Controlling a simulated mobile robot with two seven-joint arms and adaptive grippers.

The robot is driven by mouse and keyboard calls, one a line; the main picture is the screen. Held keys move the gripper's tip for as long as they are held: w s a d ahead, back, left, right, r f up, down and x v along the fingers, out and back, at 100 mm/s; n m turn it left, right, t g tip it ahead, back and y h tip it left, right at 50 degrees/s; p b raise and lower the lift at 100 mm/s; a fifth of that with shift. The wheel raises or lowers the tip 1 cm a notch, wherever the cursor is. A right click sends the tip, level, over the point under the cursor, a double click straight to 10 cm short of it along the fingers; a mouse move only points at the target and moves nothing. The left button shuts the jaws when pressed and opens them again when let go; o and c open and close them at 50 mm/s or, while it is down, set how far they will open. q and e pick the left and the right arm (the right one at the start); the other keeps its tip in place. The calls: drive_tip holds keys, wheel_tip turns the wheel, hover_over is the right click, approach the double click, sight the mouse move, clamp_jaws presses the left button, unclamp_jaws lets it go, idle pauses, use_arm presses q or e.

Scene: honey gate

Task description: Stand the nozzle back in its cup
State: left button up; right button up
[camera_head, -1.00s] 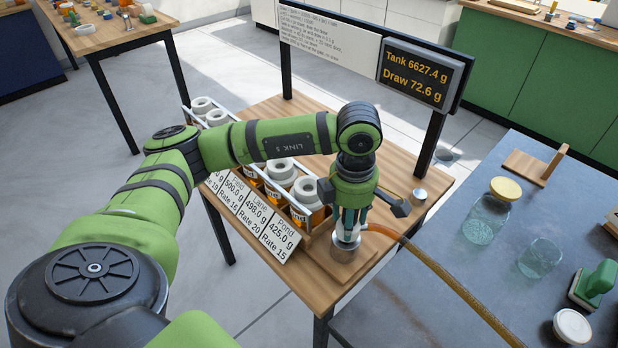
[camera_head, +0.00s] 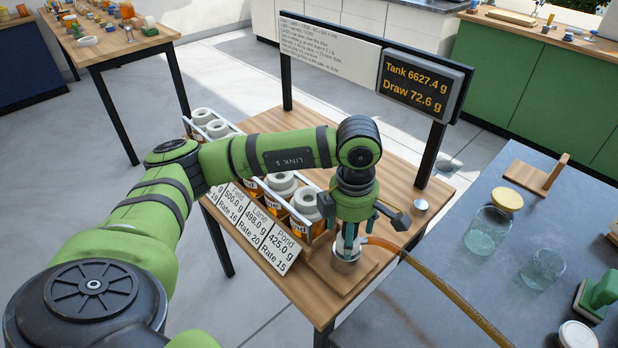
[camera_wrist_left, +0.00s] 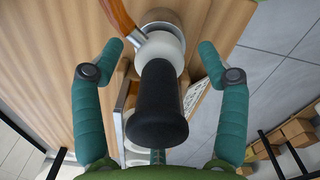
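The nozzle has a black grip (camera_wrist_left: 157,108) and a white collar (camera_wrist_left: 163,45) in the left wrist view. Its lower end is at the metal cup (camera_wrist_left: 162,18), and it looks upright there; how deep it sits is hidden. The cup (camera_head: 345,265) stands on a wooden block in the head view. An amber hose (camera_head: 450,292) runs from the nozzle to the lower right. My left gripper (camera_wrist_left: 160,52) is open, its teal fingers spread on both sides of the nozzle with gaps. It hangs above the cup in the head view (camera_head: 351,238). My right gripper is out of view.
A rack of white-lidded jars (camera_head: 283,184) with label cards (camera_head: 248,225) stands left of the cup. The display (camera_head: 423,85) reads Tank 6627.4 g, Draw 72.6 g. A small metal knob (camera_head: 420,206) is to the right. The grey table (camera_head: 440,310) holds glass jars.

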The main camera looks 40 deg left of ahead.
use_arm(q)
drive_tip(key=shift+r+p, duration=1.45)
drive_tip(key=shift+r, duration=1.1)
drive_tip(key=o, duration=0.5)
drive_tip(key=shift+o, duration=0.2)
drive_tip(key=shift+f, duration=0.1)
